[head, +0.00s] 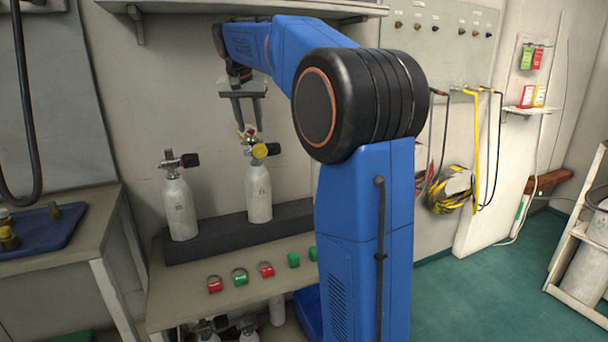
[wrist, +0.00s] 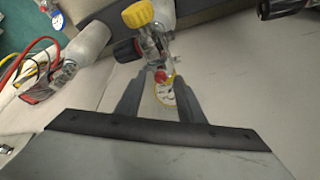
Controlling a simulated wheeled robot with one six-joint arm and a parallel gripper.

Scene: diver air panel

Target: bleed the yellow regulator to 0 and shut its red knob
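The yellow regulator (head: 260,151) sits on top of the right white cylinder (head: 258,195). In the wrist view its yellow cap (wrist: 138,14) is at the top, with a black knob (wrist: 125,50) to its left. A small red knob (wrist: 160,76) and a yellow-rimmed gauge (wrist: 165,94) show between my fingers; the gauge reading is too small to make out. My gripper (head: 250,129) points down just above the regulator. It is open in the wrist view (wrist: 159,78), its fingers either side of the red knob; contact cannot be told.
Another white cylinder (head: 180,208) with a black knob stands left on the dark rack (head: 214,236). A shelf (head: 235,10) overhangs above. Hoses (head: 450,190) hang on the wall at right.

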